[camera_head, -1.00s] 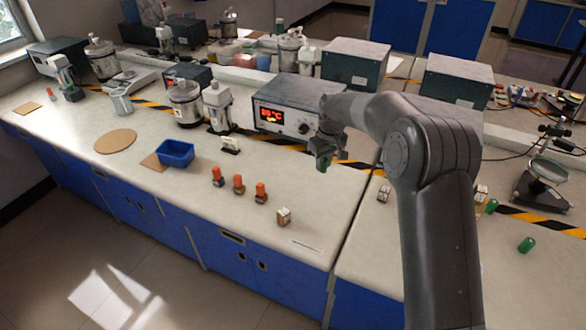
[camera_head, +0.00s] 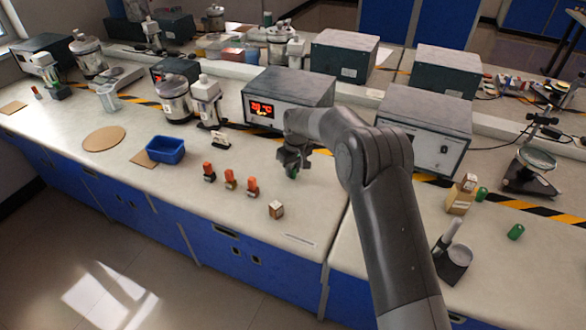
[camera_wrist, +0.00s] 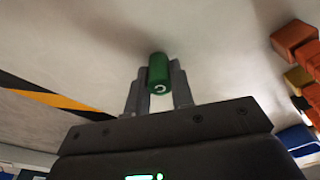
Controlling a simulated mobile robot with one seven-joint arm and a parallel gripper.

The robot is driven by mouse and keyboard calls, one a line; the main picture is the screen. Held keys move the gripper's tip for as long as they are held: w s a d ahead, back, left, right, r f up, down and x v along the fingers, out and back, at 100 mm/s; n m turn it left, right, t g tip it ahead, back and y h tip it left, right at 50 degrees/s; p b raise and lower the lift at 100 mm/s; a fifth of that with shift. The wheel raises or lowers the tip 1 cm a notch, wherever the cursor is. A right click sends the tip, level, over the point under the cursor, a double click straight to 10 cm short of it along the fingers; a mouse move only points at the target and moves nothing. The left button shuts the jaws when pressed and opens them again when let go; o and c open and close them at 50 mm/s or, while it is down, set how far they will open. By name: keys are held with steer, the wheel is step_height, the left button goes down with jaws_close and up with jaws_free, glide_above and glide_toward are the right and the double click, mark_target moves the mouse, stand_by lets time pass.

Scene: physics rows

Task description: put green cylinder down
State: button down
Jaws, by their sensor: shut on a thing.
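A green cylinder (camera_wrist: 158,72) is between the two fingers of my gripper (camera_wrist: 158,90) in the wrist view. The fingers are shut on its sides. In the head view my gripper (camera_head: 292,166) is low over the pale bench top, in front of the grey box with the red display, and the held green cylinder (camera_head: 293,173) shows at its tips. I cannot tell whether the cylinder touches the bench. Two other green cylinders stand apart on the right bench, one by a small box (camera_head: 482,194) and one nearer the front (camera_head: 516,232).
Several orange-topped pieces (camera_head: 230,179) and a small wooden cube (camera_head: 276,210) stand left of and in front of my gripper. A blue bin (camera_head: 165,150) is further left. The grey display box (camera_head: 290,92) is behind. Bare bench lies right around the gripper.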

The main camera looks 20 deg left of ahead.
steer(key=c, duration=1.3)
jaws_free()
steer(key=shift+f, duration=0.15)
steer(key=shift+o, duration=0.2)
step_height(320, 180, up, 12)
steer(key=d, duration=0.1)
steer(key=shift+s+d, duration=0.15)
steer(key=shift+s, duration=0.25)
